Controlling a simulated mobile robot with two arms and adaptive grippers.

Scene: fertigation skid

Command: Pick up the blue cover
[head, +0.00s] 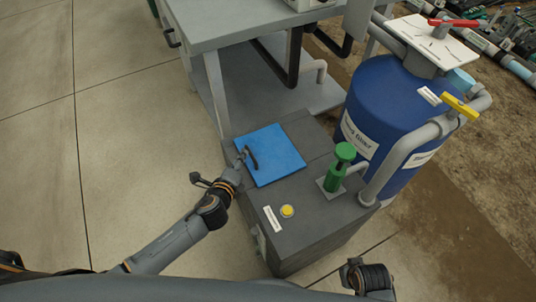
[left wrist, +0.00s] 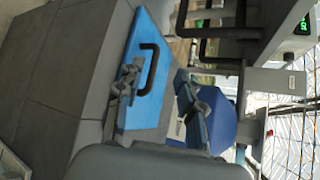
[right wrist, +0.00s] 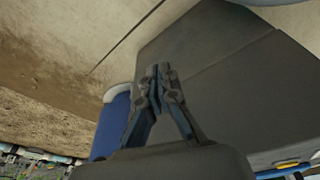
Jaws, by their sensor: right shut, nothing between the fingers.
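The blue cover (head: 282,163) is a flat square plate with a black bar handle (head: 251,158), lying on top of a dark grey box. My left gripper (head: 222,167) is open and empty at the cover's left edge, close to the handle. In the left wrist view the fingers (left wrist: 157,78) are spread apart, with the cover (left wrist: 142,32) and its handle (left wrist: 154,68) showing beyond and between them. I cannot tell if a finger touches the cover. My right gripper (right wrist: 159,74) is shut and empty, away from the cover, near the box's front right; it shows partly in the head view (head: 352,268).
The grey box (head: 310,215) carries a yellow button (head: 287,211) and a green valve-like part (head: 339,168). A blue filter tank (head: 392,115) with grey pipes stands to the right. A grey bench (head: 235,20) stands behind. The concrete floor at left is clear.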

